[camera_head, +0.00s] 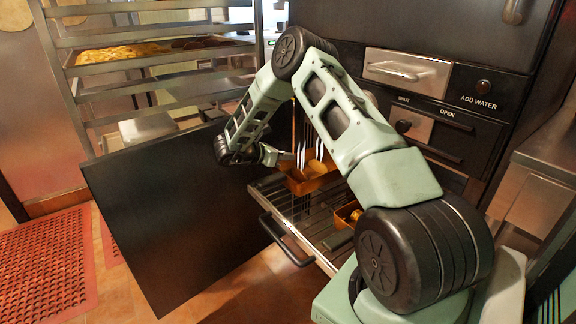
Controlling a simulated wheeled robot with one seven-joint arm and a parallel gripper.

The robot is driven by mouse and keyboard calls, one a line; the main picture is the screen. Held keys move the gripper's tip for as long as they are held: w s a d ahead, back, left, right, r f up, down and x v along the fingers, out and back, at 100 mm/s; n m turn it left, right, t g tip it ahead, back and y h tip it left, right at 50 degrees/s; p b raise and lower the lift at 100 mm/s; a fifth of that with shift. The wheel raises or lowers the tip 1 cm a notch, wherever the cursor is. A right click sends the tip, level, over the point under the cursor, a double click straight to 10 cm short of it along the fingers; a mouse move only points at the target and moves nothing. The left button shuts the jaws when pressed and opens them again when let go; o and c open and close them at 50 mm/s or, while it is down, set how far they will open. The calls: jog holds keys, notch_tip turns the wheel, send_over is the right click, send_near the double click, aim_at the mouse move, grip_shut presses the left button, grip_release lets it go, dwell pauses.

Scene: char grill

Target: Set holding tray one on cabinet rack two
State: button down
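An amber-brown tray (309,179) sits at or just above a pulled-out wire rack (271,187) of the dark cabinet. Several pale upright strips, perhaps utensils or handles, show just behind or in it. A second amber tray (344,216) with yellowish contents lies on the rack nearer to me, partly hidden by my arm. My gripper (270,155) is at the left edge of the first tray, pointing right. Its fingers are too small and dark to show whether they are open or hold the tray rim. Which tray or rack is which number cannot be told.
A large dark panel (180,215), likely an open door, stands left of the rack. A black handle (285,240) sticks out at the rack's front. A metal shelf rack (160,60) with food trays stands behind. A red mat (50,270) lies on the floor at left.

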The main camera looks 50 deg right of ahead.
aim_at(286, 164)
jog(key=shift+s+d+f+b, duration=0.15)
jog(key=shift+d+f, duration=0.1)
jog(key=shift+f, duration=0.6)
jog(key=shift+w+d+f+b, duration=0.1)
jog(key=shift+d+f+b, duration=0.1)
jog(key=shift+f, duration=0.6)
jog(key=shift+f, duration=0.2)
jog(key=c, duration=1.6)
grip_release()
jog(key=shift+c, duration=0.2)
jog(key=shift+r, duration=0.15)
jog(key=shift+a+r, duration=0.1)
jog(key=shift+a, duration=0.2)
jog(key=v, duration=1.1)
jog(key=shift+a+r+p, duration=0.15)
jog(key=shift+r+p, duration=0.05)
jog(key=shift+p, duration=0.25)
